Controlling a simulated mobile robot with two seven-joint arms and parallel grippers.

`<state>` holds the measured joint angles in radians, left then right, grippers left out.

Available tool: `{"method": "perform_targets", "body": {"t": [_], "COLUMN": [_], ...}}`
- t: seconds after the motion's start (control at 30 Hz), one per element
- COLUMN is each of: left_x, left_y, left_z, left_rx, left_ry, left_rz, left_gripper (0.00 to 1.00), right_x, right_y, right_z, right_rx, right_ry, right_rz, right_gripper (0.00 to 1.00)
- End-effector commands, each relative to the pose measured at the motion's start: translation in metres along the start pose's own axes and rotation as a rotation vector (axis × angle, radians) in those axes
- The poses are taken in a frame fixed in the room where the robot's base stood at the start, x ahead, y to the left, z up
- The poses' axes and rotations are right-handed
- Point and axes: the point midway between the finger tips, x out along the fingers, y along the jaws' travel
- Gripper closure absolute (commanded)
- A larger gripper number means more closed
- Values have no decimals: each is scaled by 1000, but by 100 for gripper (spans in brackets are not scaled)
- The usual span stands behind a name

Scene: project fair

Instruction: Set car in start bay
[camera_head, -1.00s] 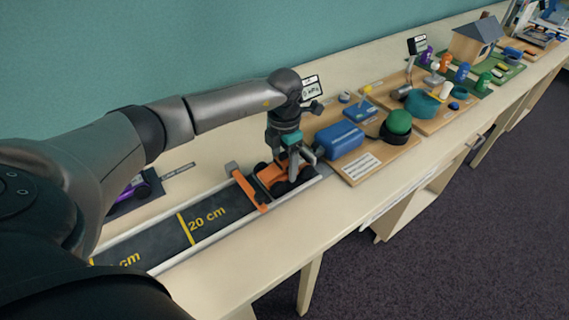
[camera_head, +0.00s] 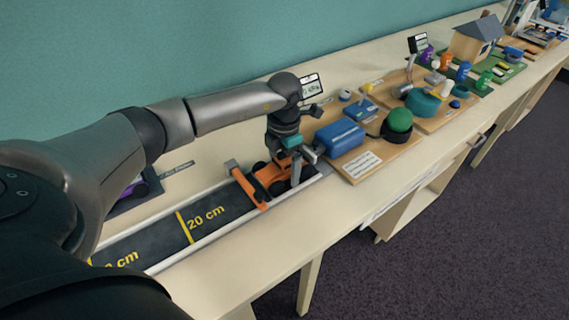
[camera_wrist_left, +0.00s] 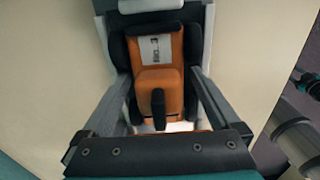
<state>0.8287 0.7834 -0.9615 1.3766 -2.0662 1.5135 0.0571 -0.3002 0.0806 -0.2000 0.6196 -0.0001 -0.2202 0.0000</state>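The orange car (camera_head: 271,177) with black wheels sits at the far end of the dark ramp track (camera_head: 221,198), between its pale side rails. An orange gate with a crossbar (camera_head: 247,187) stands right beside the car, on the 20 cm side. My left gripper (camera_head: 307,176) is over the end of the car nearer the display boards. In the left wrist view the car (camera_wrist_left: 159,60) lies between the two spread fingers (camera_wrist_left: 160,90), which look open. Contact with its sides cannot be told. The start bay has no readable label.
A wooden board with a blue box (camera_head: 340,137) and a green dome (camera_head: 399,120) stands close past the track's end. A purple car (camera_head: 137,188) is partly hidden behind my left arm. The table front (camera_head: 283,228) is clear.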

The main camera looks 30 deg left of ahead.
Motion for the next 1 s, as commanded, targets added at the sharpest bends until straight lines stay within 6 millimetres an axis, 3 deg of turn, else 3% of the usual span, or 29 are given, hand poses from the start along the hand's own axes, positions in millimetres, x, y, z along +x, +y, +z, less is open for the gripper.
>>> {"method": "perform_targets", "body": {"t": [0.27, 0.47, 0.8, 1.0], "left_x": [-3, -19, -96, -126], "left_y": [0, 1, 1, 1], "left_z": [1, 2, 2, 2], "left_rx": [0, -1, 0, -1], "left_ry": [-5, -6, -10, -9], "left_rz": [0, 1, 2, 1], "left_gripper": [1, 1, 1, 1], "right_x": [-1, -13, -18, -20], "right_y": [0, 0, 0, 0], "right_z": [0, -1, -2, -2], "right_rx": [0, 0, 0, 0], "right_ry": [0, 0, 1, 1], "right_rz": [0, 0, 0, 0], "right_gripper": [50, 50, 50, 50]}}
